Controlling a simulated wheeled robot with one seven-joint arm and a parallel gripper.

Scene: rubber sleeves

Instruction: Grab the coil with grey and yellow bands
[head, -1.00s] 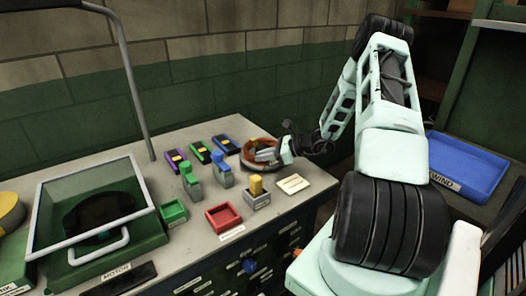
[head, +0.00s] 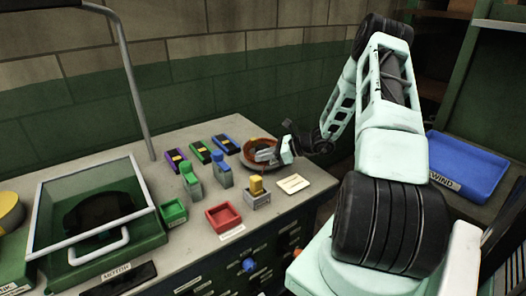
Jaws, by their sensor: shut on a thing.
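A round brown-orange coil (head: 258,145) lies at the back right of the grey bench top. Grey parts show on it, but I cannot make out yellow bands at this size. My gripper (head: 268,155) reaches in from the right and is shut on the coil's right side, at bench-top height. The gripper and wrist hide part of the coil's right side.
Purple, green and blue blocks with yellow marks (head: 200,151) lie left of the coil. Green, blue and yellow upright pieces (head: 222,172), a red tray (head: 223,217) and a glass-lidded green box (head: 86,212) stand nearer. A blue bin (head: 465,165) is at right.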

